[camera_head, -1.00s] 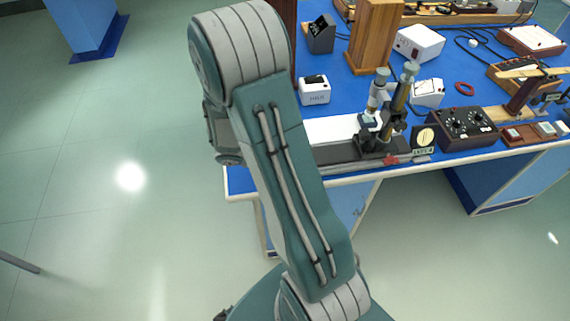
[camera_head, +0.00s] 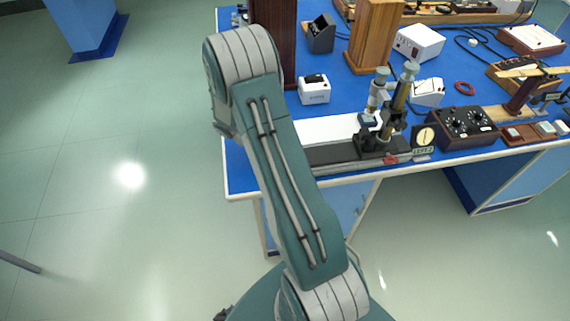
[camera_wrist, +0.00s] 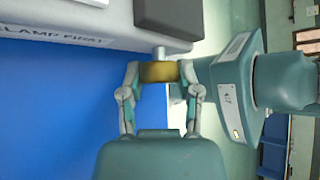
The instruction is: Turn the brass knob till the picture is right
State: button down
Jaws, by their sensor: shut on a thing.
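The brass knob (camera_wrist: 158,72) shows in the wrist view on a short metal shaft at the edge of a pale grey housing (camera_wrist: 120,25). My gripper (camera_wrist: 160,75) has one finger on each side of the knob and is shut on it. In the head view my arm hides the gripper, and I cannot pick out the knob there. A small grey box with a dark slanted screen (camera_head: 320,33) stands at the back of the bench; its picture is too small to read.
Open floor (camera_head: 120,230) lies left of the bench.

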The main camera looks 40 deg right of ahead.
jog(key=n+g, duration=0.2)
jog(key=g, duration=0.1)
jog(key=shift+w+d+y, duration=0.1)
jog(key=shift+y, duration=0.2)
jog(key=shift+n+g, duration=1.2)
jog(key=c, duration=0.6)
grip_release()
jog(key=shift+d, duration=0.1)
notch_tip(320, 180, up, 10)
jog(key=shift+f, duration=0.25)
jog(key=shift+a+r, duration=0.2)
jog(key=shift+a, duration=0.05)
